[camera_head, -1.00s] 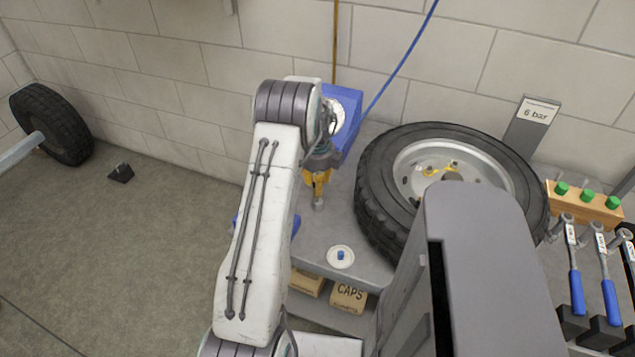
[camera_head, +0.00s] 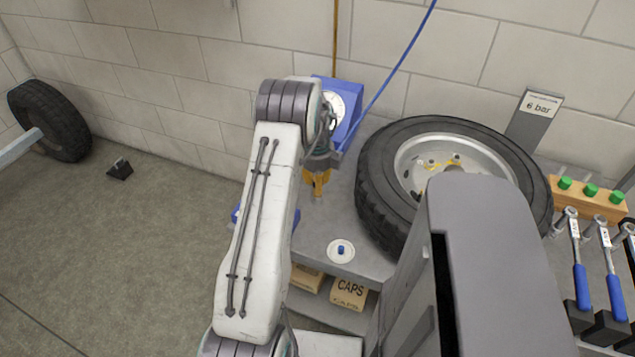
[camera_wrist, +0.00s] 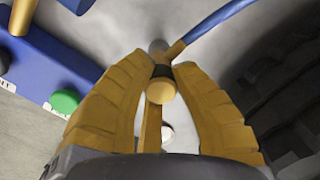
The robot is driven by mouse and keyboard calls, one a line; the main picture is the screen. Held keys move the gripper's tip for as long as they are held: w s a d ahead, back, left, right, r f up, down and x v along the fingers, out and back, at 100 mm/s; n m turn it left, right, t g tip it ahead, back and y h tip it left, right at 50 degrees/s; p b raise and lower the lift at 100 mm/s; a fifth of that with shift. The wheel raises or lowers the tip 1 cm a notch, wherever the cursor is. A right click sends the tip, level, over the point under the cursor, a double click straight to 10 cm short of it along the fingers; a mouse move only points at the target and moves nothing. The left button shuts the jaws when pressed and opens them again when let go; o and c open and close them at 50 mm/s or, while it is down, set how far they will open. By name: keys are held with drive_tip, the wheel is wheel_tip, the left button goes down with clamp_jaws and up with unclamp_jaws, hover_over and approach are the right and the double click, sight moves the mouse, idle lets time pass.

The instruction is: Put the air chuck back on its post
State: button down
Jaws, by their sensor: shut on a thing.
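The air chuck (camera_wrist: 160,86) is in the wrist view, a brass-coloured body with a black collar and a blue hose (camera_wrist: 215,25) joined near its far end. My gripper (camera_wrist: 164,72) is shut on it, with a yellow ribbed finger on each side. In the head view my gripper (camera_head: 317,184) points down above the grey bench, left of the wheel. A short grey end shows just below the fingers there. I cannot tell whether it belongs to the chuck or the post. I cannot make out the post clearly, nor whether the chuck touches it.
A blue box with a round dial (camera_head: 342,105) stands behind my gripper. A tyre on a rim (camera_head: 385,185) lies close on the right. A white dish (camera_head: 341,258) with a blue cap is in front. A CAPS box (camera_head: 349,293) sits below the bench top.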

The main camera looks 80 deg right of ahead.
drive_tip(key=c, duration=0.5)
unclamp_jaws()
drive_tip(key=shift+r, duration=0.15)
drive_tip(key=shift+r+p, duration=2.6)
drive_tip(key=shift+r, duration=1.3)
